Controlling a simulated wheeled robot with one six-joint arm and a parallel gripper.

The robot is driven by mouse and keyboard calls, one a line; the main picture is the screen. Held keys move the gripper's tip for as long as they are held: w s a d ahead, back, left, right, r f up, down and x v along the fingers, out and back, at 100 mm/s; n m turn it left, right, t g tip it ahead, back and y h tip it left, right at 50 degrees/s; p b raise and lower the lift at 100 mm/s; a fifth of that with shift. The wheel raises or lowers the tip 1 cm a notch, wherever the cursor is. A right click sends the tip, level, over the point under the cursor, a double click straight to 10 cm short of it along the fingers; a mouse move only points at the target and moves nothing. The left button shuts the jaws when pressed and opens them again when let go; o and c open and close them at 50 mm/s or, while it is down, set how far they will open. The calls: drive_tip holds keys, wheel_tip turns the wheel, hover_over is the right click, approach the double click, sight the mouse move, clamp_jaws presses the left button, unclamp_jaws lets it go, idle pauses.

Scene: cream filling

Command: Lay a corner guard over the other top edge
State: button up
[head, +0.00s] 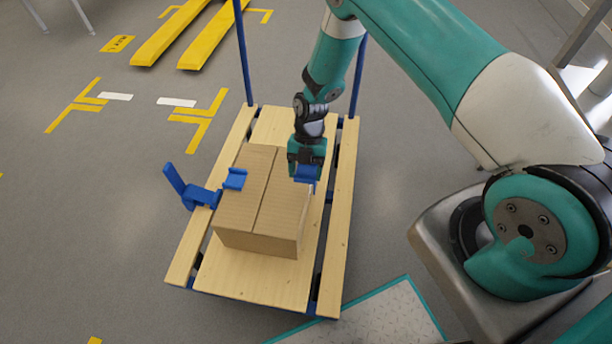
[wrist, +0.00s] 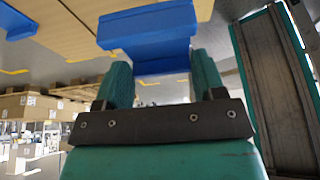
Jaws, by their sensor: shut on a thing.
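A cardboard box (head: 262,195) with a seam along its top stands on a wooden cart (head: 250,282). One blue corner guard (head: 235,179) lies over the box's left top edge; its end also shows at upper left in the wrist view (wrist: 15,22). My gripper (head: 305,164) is at the box's right top edge, shut on a second blue corner guard (head: 306,175). In the wrist view this guard (wrist: 150,28) sits between the two teal fingers, close to the box's cardboard (wrist: 72,28). I cannot tell whether it touches the box.
A blue bracket with an upright lever (head: 176,180) stands at the cart's left side. Blue posts (head: 245,60) rise at the cart's far end. Yellow forks (head: 170,38) lie on the floor beyond. A metal plate (head: 375,318) lies at front right.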

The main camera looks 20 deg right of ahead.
sight(297, 199)
drive_tip(key=shift+w+a+f+b, duration=0.1)
drive_tip(key=shift+a+f+b, duration=0.1)
drive_tip(key=shift+f+b, duration=1.85)
drive_tip(key=shift+w+a+f+b, duration=0.15)
drive_tip(key=shift+f+b, duration=1.3)
drive_tip(key=shift+f, duration=1.1)
drive_tip(key=shift+w+a+f+b, duration=0.1)
drive_tip(key=shift+w+a+b, duration=0.2)
drive_tip(key=shift+a, duration=0.1)
drive_tip(key=shift+w+a+f+b, duration=0.1)
drive_tip(key=shift+a+f+b, duration=0.1)
drive_tip(key=shift+b, duration=0.1)
drive_tip(key=o, duration=1)
drive_tip(key=p+v, duration=0.2)
drive_tip(key=v, duration=1.5)
drive_tip(key=shift+w+r, duration=0.15)
drive_tip(key=shift+r, duration=0.15)
